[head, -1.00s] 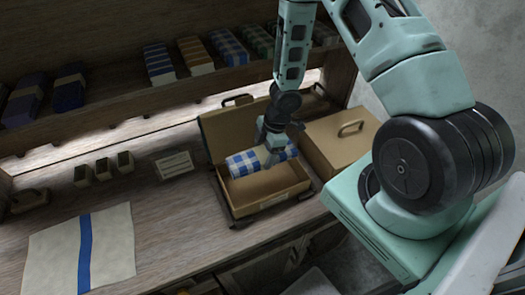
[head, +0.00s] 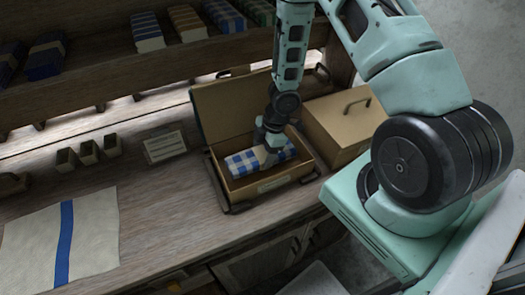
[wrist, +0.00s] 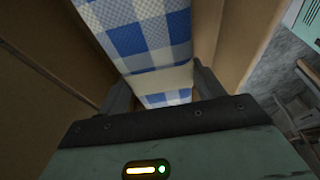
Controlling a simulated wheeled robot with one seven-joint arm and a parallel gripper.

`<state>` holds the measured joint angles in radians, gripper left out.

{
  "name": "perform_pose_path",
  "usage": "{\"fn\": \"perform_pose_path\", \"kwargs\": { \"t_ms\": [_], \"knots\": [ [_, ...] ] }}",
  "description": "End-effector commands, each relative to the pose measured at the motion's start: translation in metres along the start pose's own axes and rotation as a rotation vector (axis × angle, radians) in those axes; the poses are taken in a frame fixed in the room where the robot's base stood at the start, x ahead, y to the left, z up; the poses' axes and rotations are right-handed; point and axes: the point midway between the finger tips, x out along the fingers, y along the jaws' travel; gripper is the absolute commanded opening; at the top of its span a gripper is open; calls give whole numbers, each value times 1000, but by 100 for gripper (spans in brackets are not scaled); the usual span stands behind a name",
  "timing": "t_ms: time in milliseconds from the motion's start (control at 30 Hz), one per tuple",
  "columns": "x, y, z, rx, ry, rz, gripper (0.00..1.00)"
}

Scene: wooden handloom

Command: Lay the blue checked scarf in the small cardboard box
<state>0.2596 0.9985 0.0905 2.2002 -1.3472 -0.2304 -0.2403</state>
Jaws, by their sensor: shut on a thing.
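The blue checked scarf (head: 243,164) is a folded blue-and-white bundle with a pale band around it. It lies inside the open small cardboard box (head: 272,184), whose lid (head: 220,105) stands raised at the back. My gripper (head: 267,153) reaches down into the box and is shut on the scarf. In the wrist view the scarf (wrist: 145,35) sits between my two fingers, with the band at the grip and cardboard walls (wrist: 240,45) on both sides. Whether the scarf touches the box floor is hidden.
A closed cardboard box (head: 343,125) with a handle stands just right. A small card (head: 164,145) and several small dark-topped blocks (head: 88,152) are to the left. A cream cloth with a blue stripe (head: 64,238) lies front left. A shelf (head: 120,72) with folded textiles runs above.

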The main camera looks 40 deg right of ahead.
Motion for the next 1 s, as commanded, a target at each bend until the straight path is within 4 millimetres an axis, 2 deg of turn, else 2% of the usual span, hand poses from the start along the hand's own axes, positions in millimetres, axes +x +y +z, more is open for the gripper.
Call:
{"fn": "perform_pose_path", "kwargs": {
  "t_ms": [100,367,400,500,833,1000],
  "knots": [
    [7,0,2,1,0,0,42],
    [7,0,2,0,0,0,42],
    [7,0,2,0,0,0,70],
    [7,0,2,0,0,0,92],
    [3,0,2,0,0,1,92],
    [-22,1,1,1,0,2,92]
  ]
}}
